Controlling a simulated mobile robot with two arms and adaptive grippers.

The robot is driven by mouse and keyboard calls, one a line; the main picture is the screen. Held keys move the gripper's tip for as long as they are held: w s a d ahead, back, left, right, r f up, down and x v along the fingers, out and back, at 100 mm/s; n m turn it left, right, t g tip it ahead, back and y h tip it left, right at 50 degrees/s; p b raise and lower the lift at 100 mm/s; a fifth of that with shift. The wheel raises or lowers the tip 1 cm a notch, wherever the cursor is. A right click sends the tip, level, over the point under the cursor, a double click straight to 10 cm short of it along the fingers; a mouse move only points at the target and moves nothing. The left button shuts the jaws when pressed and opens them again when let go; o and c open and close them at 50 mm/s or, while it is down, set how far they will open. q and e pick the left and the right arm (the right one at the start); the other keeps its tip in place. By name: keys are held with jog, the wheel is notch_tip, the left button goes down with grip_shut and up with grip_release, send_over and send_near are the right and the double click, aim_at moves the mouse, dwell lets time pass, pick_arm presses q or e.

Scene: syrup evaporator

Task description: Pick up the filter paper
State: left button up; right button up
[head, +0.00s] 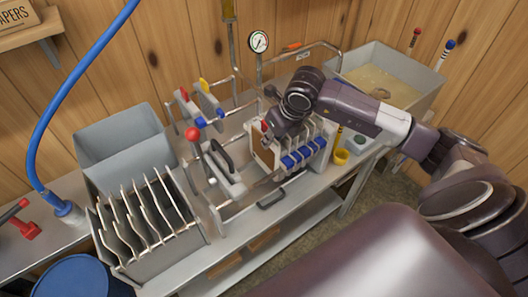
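My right arm comes in from the right. Its dark gripper (272,132) points down at the left end of a press (300,155) with several pale plates and blue parts. My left gripper is out of view.
A metal bin (150,262) at the left holds several upright pale-edged plates. A shelf sign ending in "APERS" (14,12) is at the upper left. A basin (385,85) of tan liquid is behind my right arm. A blue hose (75,80) hangs at the left.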

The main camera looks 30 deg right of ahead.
grip_shut()
jog(key=shift+r, duration=0.1)
jog(key=shift+r, duration=0.5)
notch_tip(320, 180, up, 19)
jog(key=b, duration=0.4)
